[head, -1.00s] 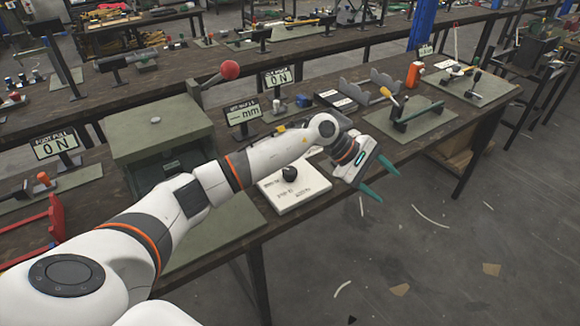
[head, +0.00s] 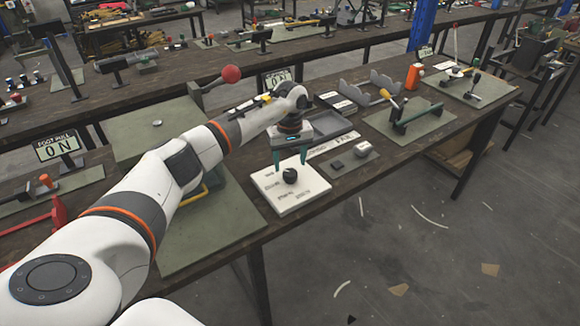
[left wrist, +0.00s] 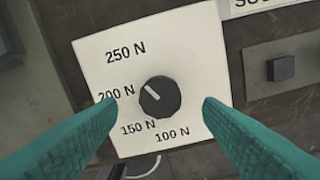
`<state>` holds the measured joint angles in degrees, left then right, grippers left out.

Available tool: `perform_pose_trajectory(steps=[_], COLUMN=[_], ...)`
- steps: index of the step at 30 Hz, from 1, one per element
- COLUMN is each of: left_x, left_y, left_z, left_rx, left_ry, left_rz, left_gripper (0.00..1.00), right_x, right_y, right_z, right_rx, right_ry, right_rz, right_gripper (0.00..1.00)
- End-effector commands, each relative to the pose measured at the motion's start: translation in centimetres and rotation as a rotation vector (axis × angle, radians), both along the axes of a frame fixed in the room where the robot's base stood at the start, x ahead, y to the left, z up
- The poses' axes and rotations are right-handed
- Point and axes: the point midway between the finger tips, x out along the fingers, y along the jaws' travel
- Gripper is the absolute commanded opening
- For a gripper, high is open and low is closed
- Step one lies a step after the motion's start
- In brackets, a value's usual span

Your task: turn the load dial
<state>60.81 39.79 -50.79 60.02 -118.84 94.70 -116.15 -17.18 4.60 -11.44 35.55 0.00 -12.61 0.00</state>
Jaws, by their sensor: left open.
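The load dial (head: 290,175) is a round black knob on a white plate (head: 309,190) at the front of the bench. The plate (left wrist: 190,40) also carries 150 N and 100 N labels. My left gripper (head: 290,165) is open, its teal fingers pointing down above the dial. In the left wrist view its fingers (left wrist: 159,103) stand on either side of the knob, apart from it. My right gripper is not in view.
A green press body (head: 150,130) with a red-balled lever (head: 230,73) stands left of the dial, partly behind my arm. A small grey block (head: 362,149) lies to the right. A "FOOT PULL 0 N" display (head: 57,145) stands at the left.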

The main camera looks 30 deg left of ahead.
Motion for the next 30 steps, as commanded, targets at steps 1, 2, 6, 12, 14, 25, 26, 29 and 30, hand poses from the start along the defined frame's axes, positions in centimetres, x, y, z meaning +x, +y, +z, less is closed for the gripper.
perform_pose_trajectory(steps=[1,2,6,12,14,25,26,29,30], left_x=[-0.1,-0.1,0.0,0.0,0.0,0.0,0.0,0.0,0.0], left_y=[0.0,-0.1,-0.1,0.0,0.0,-0.1,0.0,0.0,0.0], left_z=[-0.8,-1.3,-2.9,-3.8,-3.8,-3.8,-3.8,-3.7,-3.7], left_rx=[-0.001,-0.002,-0.002,-0.001,-0.001,-0.001,-0.001,-0.001,-0.001], left_ry=[0.005,0.003,0.001,0.0,0.0,0.0,0.0,0.0,0.0], left_rz=[0.001,0.001,0.0,0.0,0.0,0.0,0.0,0.001,0.003], left_gripper=[0.61,0.61,0.61,0.61,0.61,0.25,0.2,0.16,0.16], right_x=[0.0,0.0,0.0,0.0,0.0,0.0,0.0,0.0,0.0], right_y=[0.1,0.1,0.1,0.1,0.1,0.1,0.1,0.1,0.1], right_z=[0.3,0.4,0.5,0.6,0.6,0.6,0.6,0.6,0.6], right_rx=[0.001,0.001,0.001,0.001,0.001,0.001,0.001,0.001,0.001], right_ry=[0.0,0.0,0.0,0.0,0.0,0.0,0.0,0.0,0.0], right_rz=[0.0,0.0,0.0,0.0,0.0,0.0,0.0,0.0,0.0], right_gripper=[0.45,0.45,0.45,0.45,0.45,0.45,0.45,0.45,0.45])
